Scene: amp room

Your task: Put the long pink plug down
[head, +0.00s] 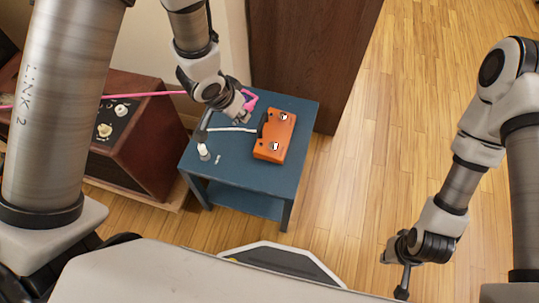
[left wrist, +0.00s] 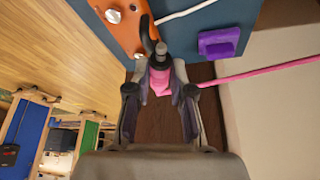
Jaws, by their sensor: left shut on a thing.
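The pink plug (head: 251,100) is at my left gripper (head: 243,113), above the back part of the blue table. In the left wrist view, the pink plug (left wrist: 160,80) sits between the two fingers, which are shut on it. Its pink cable (head: 140,95) runs off to the left, past the amplifier. The plug's far end is partly hidden, and I cannot tell whether it touches the table. My right gripper (head: 402,278) hangs over the wooden floor at the lower right, away from the table; its opening is unclear.
On the blue table (head: 225,160) an orange pedal (head: 274,147) stands right of my left gripper, with a black plug and white cable (head: 232,129) at its left side. A purple block (left wrist: 218,42) shows in the left wrist view. A brown amplifier (head: 150,140) stands left.

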